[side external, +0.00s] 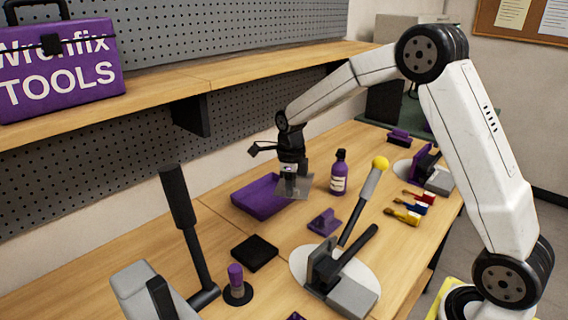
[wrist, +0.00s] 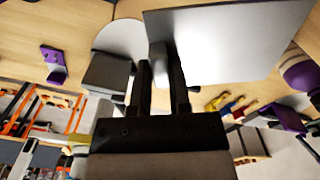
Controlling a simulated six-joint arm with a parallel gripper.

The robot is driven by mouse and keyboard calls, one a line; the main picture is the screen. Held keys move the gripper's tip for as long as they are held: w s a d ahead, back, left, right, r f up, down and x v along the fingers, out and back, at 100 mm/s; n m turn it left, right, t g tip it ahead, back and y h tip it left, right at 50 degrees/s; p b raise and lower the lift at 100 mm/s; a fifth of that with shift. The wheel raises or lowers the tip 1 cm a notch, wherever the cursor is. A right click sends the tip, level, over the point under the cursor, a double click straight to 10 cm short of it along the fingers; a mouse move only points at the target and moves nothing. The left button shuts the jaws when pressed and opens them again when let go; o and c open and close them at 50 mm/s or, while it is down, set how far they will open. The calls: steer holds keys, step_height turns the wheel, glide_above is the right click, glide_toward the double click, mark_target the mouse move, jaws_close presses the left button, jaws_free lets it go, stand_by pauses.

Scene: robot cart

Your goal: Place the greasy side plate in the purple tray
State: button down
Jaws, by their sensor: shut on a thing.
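My gripper (side external: 291,172) is shut on the side plate (side external: 295,188), a flat grey metal square. In the wrist view, the fingers (wrist: 160,65) grip the plate (wrist: 230,35) near its left edge, and it extends to the right. The purple tray (side external: 245,202) lies on the bench near the back wall. In the side view the plate overlaps the tray's right end and seems to be above it; the exact height is hard to tell. The tray is not visible in the wrist view. Grease cannot be made out on the plate.
A purple bottle (side external: 339,173) stands right of the tray. A purple bracket (side external: 324,222), a black block (side external: 254,253) and a yellow-knobbed lever fixture (side external: 380,163) are nearer the front. Colored-handled tools (side external: 403,215) lie at right. A wooden shelf (side external: 240,79) hangs above the bench.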

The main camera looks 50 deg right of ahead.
steer(key=shift+w+d+f+m, duration=0.2)
steer(key=shift+w+d+m, duration=0.5)
steer(key=shift+w+d, duration=0.1)
steer(key=w+d+f, duration=0.1)
steer(key=w+f, duration=0.3)
steer(key=w, duration=0.4)
glide_above(261, 208)
steer(key=shift+s+a+f, duration=0.1)
steer(key=shift+s+f, duration=0.05)
steer(key=shift+f, duration=1.15)
steer(key=shift+s+f, duration=0.1)
steer(key=shift+f, duration=1.2)
steer(key=shift+w+f, duration=0.25)
steer(key=shift+f, duration=1.65)
steer(key=shift+f, duration=0.15)
